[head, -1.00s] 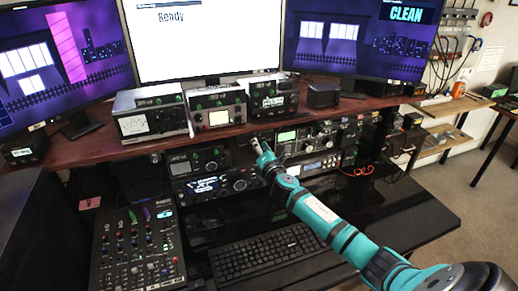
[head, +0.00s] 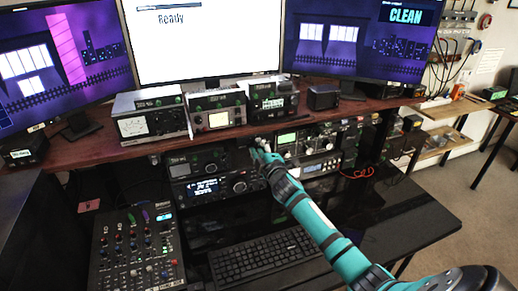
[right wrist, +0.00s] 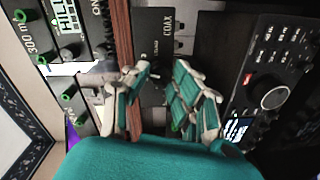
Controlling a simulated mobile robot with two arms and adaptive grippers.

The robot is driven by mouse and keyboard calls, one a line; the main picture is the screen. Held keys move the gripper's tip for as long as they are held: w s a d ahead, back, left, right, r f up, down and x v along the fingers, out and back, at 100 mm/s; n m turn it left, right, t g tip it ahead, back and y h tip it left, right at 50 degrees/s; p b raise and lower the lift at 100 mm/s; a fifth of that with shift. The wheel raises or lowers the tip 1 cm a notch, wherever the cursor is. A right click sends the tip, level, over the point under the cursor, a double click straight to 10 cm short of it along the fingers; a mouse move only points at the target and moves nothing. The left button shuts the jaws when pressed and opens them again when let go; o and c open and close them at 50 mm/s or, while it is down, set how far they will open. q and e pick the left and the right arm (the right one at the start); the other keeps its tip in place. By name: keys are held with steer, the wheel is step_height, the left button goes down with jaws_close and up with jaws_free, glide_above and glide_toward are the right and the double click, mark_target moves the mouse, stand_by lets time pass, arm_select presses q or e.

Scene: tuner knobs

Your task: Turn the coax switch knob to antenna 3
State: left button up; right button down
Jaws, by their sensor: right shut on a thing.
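The coax switch is a dark panel (right wrist: 154,22) with white COAX lettering in the right wrist view, beside a red-brown shelf edge. Its dark knob (right wrist: 158,72) shows between my right gripper's fingers. My right gripper (right wrist: 158,92) has teal and pale grey fingers, one on each side of the knob, and is shut on it. In the head view, my right gripper (head: 257,152) reaches under the shelf's front edge between the radios, and hides the switch there. Which antenna the knob points to cannot be read. My left gripper is not in view.
The wooden shelf (head: 90,152) runs just above the gripper, with several radios on it. A black transceiver (head: 215,188) is left of the gripper and a rack of radios (head: 318,142) right. A keyboard (head: 265,254) and mixer (head: 135,250) lie below. Desk space at right is clear.

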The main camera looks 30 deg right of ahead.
steer(key=shift+f+m, duration=0.1)
steer(key=shift+m, duration=2.1)
steer(key=c, duration=1.1)
jaws_free()
steer(key=shift+d, duration=0.1)
steer(key=v, duration=1.2)
steer(key=shift+s, duration=0.1)
